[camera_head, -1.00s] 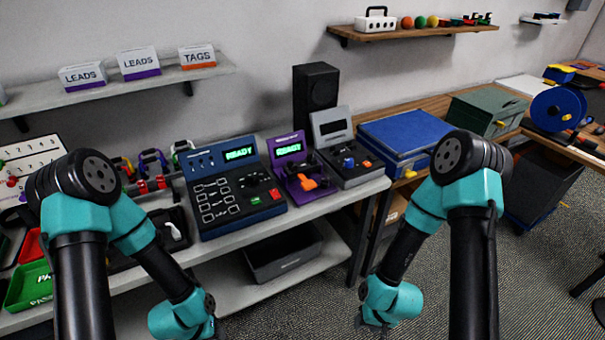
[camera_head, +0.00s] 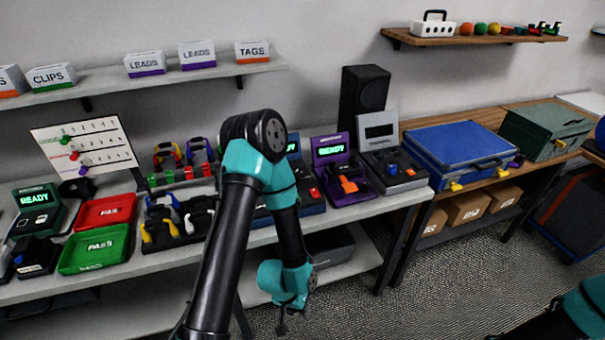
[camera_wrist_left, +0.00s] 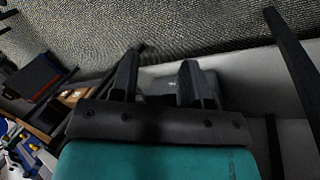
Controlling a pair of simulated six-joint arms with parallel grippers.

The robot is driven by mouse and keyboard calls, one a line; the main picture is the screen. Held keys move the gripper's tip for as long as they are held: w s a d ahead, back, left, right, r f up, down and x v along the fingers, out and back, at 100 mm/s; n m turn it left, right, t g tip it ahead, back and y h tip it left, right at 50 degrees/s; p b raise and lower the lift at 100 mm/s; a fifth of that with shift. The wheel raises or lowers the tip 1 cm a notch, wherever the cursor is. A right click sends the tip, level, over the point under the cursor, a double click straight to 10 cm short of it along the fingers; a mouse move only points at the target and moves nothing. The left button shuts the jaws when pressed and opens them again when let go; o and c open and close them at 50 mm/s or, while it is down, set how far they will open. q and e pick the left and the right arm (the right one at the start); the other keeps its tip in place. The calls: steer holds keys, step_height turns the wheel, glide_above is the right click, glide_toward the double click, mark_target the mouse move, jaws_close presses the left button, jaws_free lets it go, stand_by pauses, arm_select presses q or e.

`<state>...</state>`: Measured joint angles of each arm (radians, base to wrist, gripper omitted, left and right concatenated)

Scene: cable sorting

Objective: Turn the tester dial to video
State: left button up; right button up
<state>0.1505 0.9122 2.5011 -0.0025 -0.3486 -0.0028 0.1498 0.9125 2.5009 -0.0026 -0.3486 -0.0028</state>
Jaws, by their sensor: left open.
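The blue tester (camera_head: 311,192) stands on the bench behind my left arm. Its left part and its dial are hidden by the arm; part of a green display and a red button show at its right. My left gripper (camera_head: 282,322) hangs low in front of the bench, below the tester and apart from it. In the left wrist view the gripper (camera_wrist_left: 157,82) has its two fingers apart with nothing between them, facing the floor and a grey bin (camera_wrist_left: 208,82). Part of my right arm shows at the lower right; its gripper is out of view.
A purple device (camera_head: 330,150) reading READY and a grey device (camera_head: 378,133) stand right of the tester. A blue case (camera_head: 455,140) is further right. Carpet lies clear in front.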

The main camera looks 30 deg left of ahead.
arm_select(q)
steer(key=shift+o, duration=0.9)
steer(key=shift+w, duration=0.15)
steer(key=shift+o, duration=0.9)
steer(key=w+d+r+m, duration=0.2)
steer(key=w+r, duration=0.1)
steer(key=w, duration=0.5)
steer(key=shift+d+m+t, duration=0.2)
steer(key=shift+m+t, duration=0.1)
steer(key=w+d+r+m+t, duration=0.1)
steer(key=w+d+r+m, duration=0.2)
steer(key=w+r, duration=0.65)
steer(key=w+d+r+m, duration=0.3)
steer(key=w+r+m, duration=0.1)
steer(key=w+r, duration=0.55)
steer(key=w+a+r+n+g+y, duration=0.1)
steer(key=a+r+n, duration=0.2)
steer(key=a+r, duration=0.7)
steer(key=w+a+r+n+g+y, duration=0.1)
steer(key=w+a+r+n+y, duration=0.1)
steer(key=a+r, duration=0.8)
steer(key=a+n, duration=0.1)
steer(key=a, duration=0.6)
steer(key=shift+w+a+g, duration=0.25)
steer(key=shift+g, duration=0.05)
